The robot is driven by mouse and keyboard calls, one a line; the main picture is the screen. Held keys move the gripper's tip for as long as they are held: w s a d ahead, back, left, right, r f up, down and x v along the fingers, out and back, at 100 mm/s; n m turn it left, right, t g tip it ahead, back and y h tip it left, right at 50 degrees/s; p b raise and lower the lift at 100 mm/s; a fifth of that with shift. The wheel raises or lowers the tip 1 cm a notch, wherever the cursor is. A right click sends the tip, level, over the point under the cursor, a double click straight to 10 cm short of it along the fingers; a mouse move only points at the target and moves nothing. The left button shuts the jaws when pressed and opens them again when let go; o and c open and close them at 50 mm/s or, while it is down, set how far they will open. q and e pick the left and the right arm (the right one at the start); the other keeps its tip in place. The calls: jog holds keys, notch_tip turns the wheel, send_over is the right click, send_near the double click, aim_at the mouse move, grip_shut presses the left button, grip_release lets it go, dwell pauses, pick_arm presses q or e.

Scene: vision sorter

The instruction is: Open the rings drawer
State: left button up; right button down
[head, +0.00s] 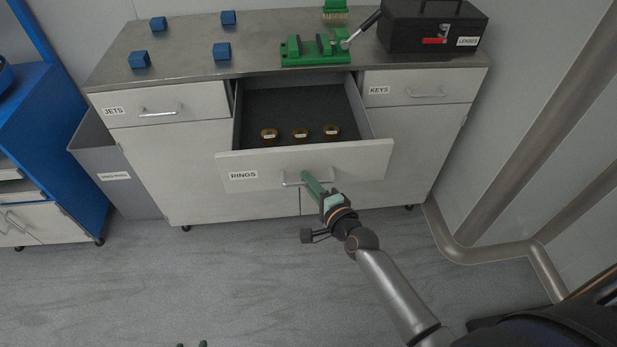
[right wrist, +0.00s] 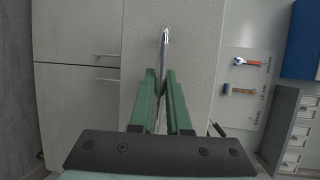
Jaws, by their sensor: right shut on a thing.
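The rings drawer (head: 350,162) stands pulled out from the middle of the cabinet, with the label RINGS on its white front. Three brass-coloured rings (head: 300,134) sit in a row on its dark floor. My right gripper (head: 306,177) is at the drawer's bar handle (head: 290,184). In the right wrist view its green fingers (right wrist: 160,95) are shut on the shiny handle (right wrist: 164,45). At the bottom edge of the head view, two small green tips (head: 193,345) show, apart from each other; they look like my left gripper's fingers.
The JETS drawer (head: 160,108) and KEYS drawer (head: 420,91) are shut. The cabinet top holds several blue blocks (head: 221,51), a green vise (head: 315,50) and a black LENSES box (head: 432,30). A grey bin (head: 115,176) stands left. Floor in front is clear; pipes (head: 480,215) run at right.

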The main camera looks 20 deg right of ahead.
dwell(0.3)
jog(key=c, duration=0.9)
grip_release()
jog(key=v, duration=1.2)
jog(key=shift+s+r, duration=0.1)
jog(key=shift+s, duration=0.15)
jog(key=s+a+f+n+g+p, duration=0.1)
jog(key=s+f+n+g, duration=0.1)
jog(key=n, duration=0.4)
jog(key=s+a+f+n+g+p, duration=0.1)
jog(key=s+f+n+g, duration=0.1)
jog(key=s+f+n, duration=0.2)
jog(key=s+a+f+n+g+p, duration=0.1)
jog(key=s+f+n+g+p, duration=0.1)
jog(key=s+n, duration=0.4)
jog(key=shift+s+a+f+n, duration=0.15)
jog(key=shift+f+n, duration=0.3)
jog(key=shift+n, duration=0.4)
jog(key=shift+w+a+f+n, duration=0.15)
jog(key=shift+f+n, duration=0.25)
jog(key=shift+n, duration=0.45)
